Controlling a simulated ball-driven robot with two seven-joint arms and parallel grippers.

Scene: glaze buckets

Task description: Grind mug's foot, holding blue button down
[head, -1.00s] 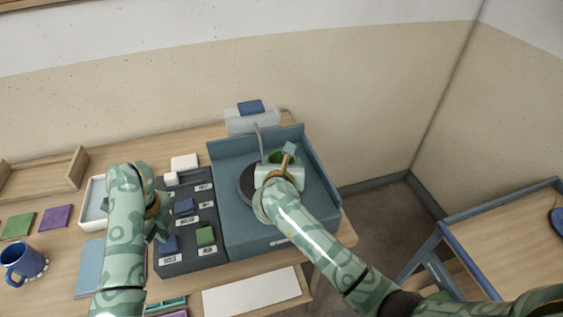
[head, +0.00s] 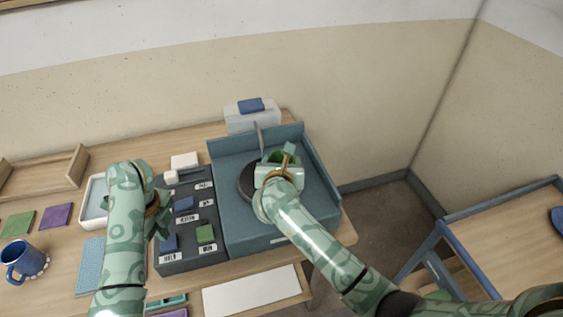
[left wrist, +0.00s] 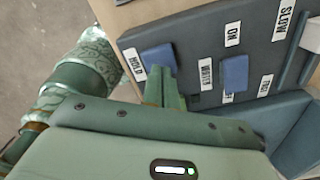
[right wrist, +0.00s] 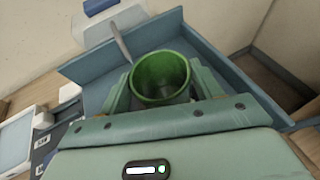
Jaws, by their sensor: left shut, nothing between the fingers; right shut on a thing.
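The green mug (right wrist: 160,78) is upright in my right gripper (right wrist: 160,95), its open top facing the right wrist camera. In the head view the mug (head: 277,157) is over or on the dark round wheel (head: 248,183) in the blue basin; its foot is hidden. The blue button (left wrist: 158,58) marked HOLD is on the dark control panel; it also shows in the head view (head: 169,243). My left gripper (left wrist: 165,82) is shut and empty, its tips at this button's edge. Contact and whether the button is down cannot be told.
A blue mug (head: 22,262) stands at far left.

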